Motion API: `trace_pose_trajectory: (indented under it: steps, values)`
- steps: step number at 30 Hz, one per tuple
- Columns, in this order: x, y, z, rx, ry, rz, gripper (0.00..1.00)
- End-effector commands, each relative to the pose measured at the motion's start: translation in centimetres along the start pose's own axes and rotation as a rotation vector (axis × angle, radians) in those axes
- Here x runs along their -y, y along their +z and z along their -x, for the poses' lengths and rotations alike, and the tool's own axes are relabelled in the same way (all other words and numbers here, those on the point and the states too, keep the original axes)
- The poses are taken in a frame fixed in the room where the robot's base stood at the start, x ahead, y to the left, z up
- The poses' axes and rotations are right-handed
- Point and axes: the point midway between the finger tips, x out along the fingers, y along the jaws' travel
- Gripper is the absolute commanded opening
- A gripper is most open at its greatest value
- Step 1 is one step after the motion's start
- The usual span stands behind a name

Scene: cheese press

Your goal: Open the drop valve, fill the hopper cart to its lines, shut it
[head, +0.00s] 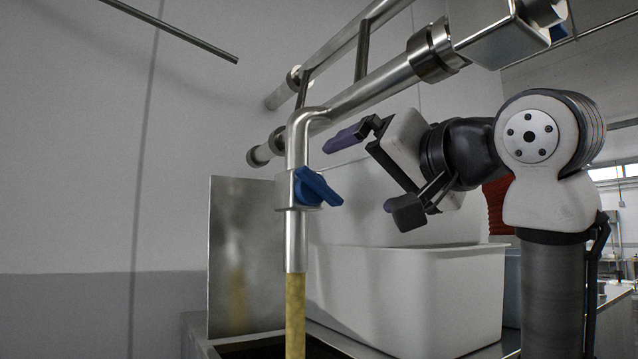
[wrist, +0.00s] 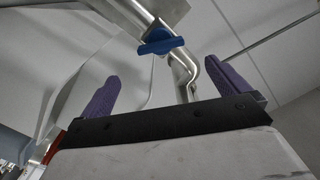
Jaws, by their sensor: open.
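The drop valve's blue handle (head: 318,188) sits on a vertical steel pipe (head: 297,240), tilted down to the right. A yellowish stream (head: 295,315) runs from the pipe's lower end down out of the picture. My gripper (head: 357,176) is open and empty, its purple fingers right of the handle and apart from it. The open fingers (wrist: 160,70) also show in the wrist view. A blue handle (wrist: 160,43) shows beyond them; I cannot tell whether it is the same one. The hopper cart, its lines and its fill level cannot be made out.
A large white tub (head: 420,290) stands behind and below my gripper. An upright steel panel (head: 245,255) stands left of the drop pipe. Steel pipes (head: 370,90) run overhead along the wall. The wall side at far left is clear.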

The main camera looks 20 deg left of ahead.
Motion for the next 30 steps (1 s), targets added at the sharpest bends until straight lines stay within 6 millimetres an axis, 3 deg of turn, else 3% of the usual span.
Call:
trace_pose_trajectory:
  steps: [9, 15, 21, 30]
  values:
    - [0.2, -0.3, -6.8, 0.002, 0.0, 0.001, 1.0]
    - [0.2, -0.2, -10.3, 0.0, 0.0, 0.001, 1.0]
    - [0.1, -0.1, -11.9, -0.001, -0.002, 0.002, 1.0]
    - [0.1, 0.0, -12.2, -0.002, -0.001, 0.003, 1.0]
